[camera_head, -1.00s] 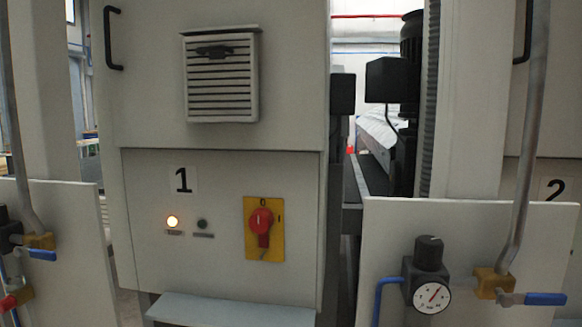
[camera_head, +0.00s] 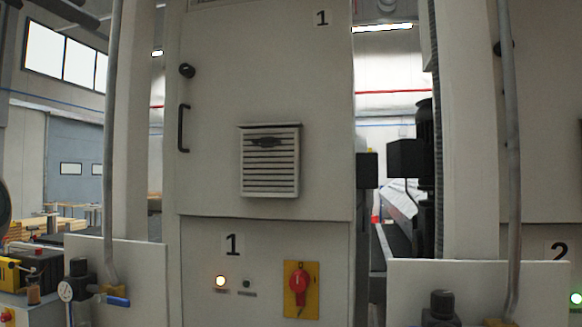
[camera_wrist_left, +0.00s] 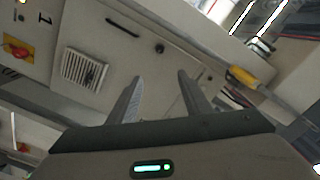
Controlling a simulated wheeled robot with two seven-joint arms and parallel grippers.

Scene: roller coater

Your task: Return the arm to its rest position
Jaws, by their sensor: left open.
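My left gripper (camera_wrist_left: 160,77) shows in the left wrist view with its two fingers apart and nothing between them. The view is tilted, and the cabinet front with its vent (camera_wrist_left: 85,68) lies beyond the fingers, apart from them. I cannot make out the left gripper clearly in the head view. My right gripper is not in view. The cabinet marked 1 (camera_head: 265,110) stands upright ahead in the head view. Its red rotary switch (camera_head: 299,284) sits on a yellow plate, and the lamp (camera_head: 221,282) to the left is lit yellowish white.
A low panel with a gauge (camera_head: 66,291) and blue-handled valve (camera_head: 117,301) stands at left. Another panel (camera_head: 540,280) stands at right before the cabinet marked 2. A narrow gap with machinery (camera_head: 405,160) lies between the cabinets. A yellow-and-black item (camera_head: 30,268) is at far left.

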